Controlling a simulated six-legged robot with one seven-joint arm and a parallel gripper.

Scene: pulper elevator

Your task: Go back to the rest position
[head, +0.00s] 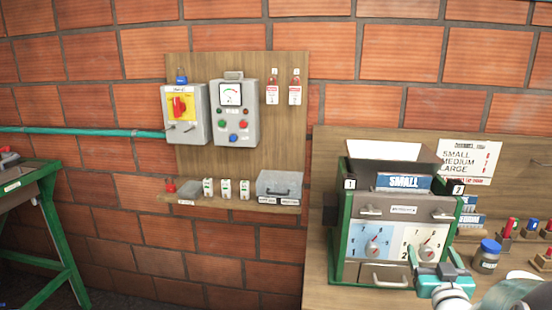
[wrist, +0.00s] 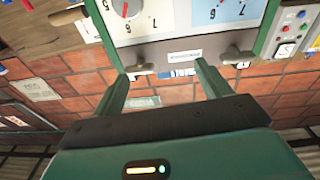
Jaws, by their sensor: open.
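My gripper (head: 441,268) is at the lower right of the head view, in front of the green-framed machine (head: 345,245). In the wrist view my gripper (wrist: 163,88) has its two green fingers spread apart, with nothing between them. The machine's front panel (wrist: 185,30) fills the top of the wrist view, with dials and small handles. In the head view its two dials sit on a blue plate (head: 373,245) and a white plate (head: 424,240). My gripper overlaps the lower right of the machine there; I cannot tell whether it touches.
A wooden wall board (head: 240,65) holds a grey box with a red switch on yellow (head: 180,106), a control box (head: 234,130) and red tags. Its shelf carries a grey case (head: 280,184). A blue-lidded jar (head: 486,257) stands right of my gripper. A green frame (head: 65,255) stands left.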

